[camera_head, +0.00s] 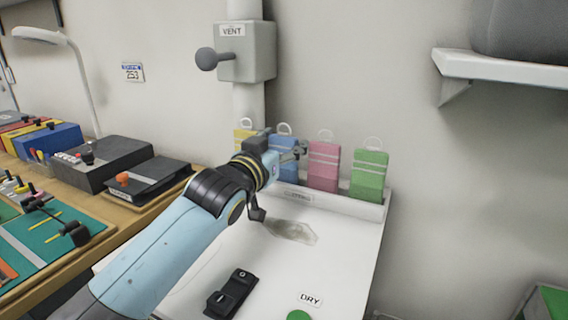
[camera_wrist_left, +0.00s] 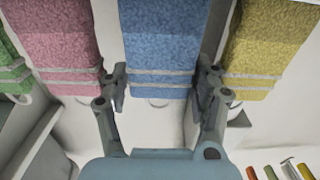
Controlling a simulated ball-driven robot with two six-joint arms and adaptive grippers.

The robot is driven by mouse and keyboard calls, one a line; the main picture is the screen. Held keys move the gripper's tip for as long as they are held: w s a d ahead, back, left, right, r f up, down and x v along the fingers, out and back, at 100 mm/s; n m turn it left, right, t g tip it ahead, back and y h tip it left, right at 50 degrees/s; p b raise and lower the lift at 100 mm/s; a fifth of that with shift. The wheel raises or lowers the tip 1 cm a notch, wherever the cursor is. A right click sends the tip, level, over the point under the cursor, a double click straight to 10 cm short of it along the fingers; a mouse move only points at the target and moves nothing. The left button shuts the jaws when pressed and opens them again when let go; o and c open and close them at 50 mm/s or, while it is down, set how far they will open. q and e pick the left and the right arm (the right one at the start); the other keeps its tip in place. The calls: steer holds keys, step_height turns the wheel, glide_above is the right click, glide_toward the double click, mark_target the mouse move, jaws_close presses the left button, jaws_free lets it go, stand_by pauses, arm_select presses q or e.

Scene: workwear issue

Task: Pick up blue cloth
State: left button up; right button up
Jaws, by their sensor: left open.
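The blue cloth (camera_head: 283,158) stands in a rack at the back of the white counter, between the yellow and pink cloths. My left arm partly hides it in the head view. In the left wrist view the blue cloth (camera_wrist_left: 161,45) fills the top middle, with grey stripes near its ringed end. My left gripper (camera_wrist_left: 164,80) is open, one finger on each side of that cloth. Whether the fingers touch it cannot be told. In the head view the left gripper (camera_head: 298,149) is just in front of the cloth. My right gripper is not in view.
A pink cloth (camera_head: 323,167), a green cloth (camera_head: 369,175) and a yellow cloth (camera_head: 243,136) stand close by in the rack. A grey vent box (camera_head: 247,52) is on the wall above. A black switch block (camera_head: 231,293) sits on the white counter (camera_head: 345,255).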

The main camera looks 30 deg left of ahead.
arm_select(q)
steer(key=shift+w, duration=0.25)
steer(key=c, duration=0.7)
